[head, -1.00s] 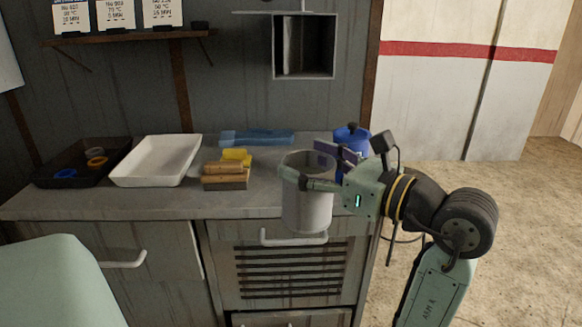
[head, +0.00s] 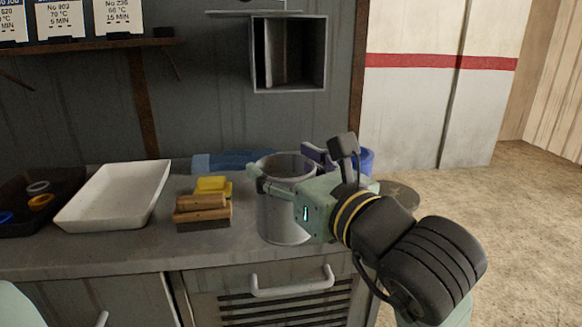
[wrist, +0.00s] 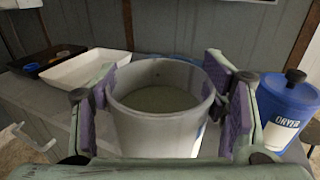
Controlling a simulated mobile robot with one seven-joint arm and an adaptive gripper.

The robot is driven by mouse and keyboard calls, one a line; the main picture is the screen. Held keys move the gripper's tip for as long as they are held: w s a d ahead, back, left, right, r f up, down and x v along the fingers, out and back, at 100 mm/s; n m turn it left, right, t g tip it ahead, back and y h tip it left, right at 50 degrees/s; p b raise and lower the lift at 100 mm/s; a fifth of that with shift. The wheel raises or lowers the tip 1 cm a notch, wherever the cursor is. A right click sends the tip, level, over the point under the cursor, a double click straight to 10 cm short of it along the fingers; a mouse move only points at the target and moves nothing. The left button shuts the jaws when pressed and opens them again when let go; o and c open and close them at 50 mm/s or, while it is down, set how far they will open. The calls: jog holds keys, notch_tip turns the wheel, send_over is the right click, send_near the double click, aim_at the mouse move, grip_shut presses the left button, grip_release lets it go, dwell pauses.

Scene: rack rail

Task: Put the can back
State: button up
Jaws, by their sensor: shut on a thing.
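The can (head: 283,218) is a pale grey, open-topped cylinder. It stands upright in my gripper (head: 283,172) near the front right of the grey counter (head: 130,240). My gripper is shut on the can, with one purple-padded finger on each side of it.
A blue flat item (head: 232,162) is behind. An open wall box (head: 290,55) hangs above.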

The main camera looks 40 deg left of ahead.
aim_at(288, 155)
jog(key=w+a+p, duration=0.1)
jog(key=p, duration=0.1)
jog(key=w+p, duration=0.1)
jog(key=p, duration=0.1)
jog(key=shift+w+a+r, duration=0.25)
jog(key=shift+a+r, duration=0.05)
jog(key=shift+a, duration=0.05)
jog(key=w+a+f+p, duration=0.2)
jog(key=w+a+f, duration=0.3)
jog(key=w, duration=0.3)
jog(key=shift+w+a+f, duration=0.15)
jog(key=shift+w+a, duration=0.25)
jog(key=shift+a, duration=0.15)
jog(key=shift+f, duration=0.15)
jog(key=o, duration=1.7)
jog(key=shift+c, duration=0.2)
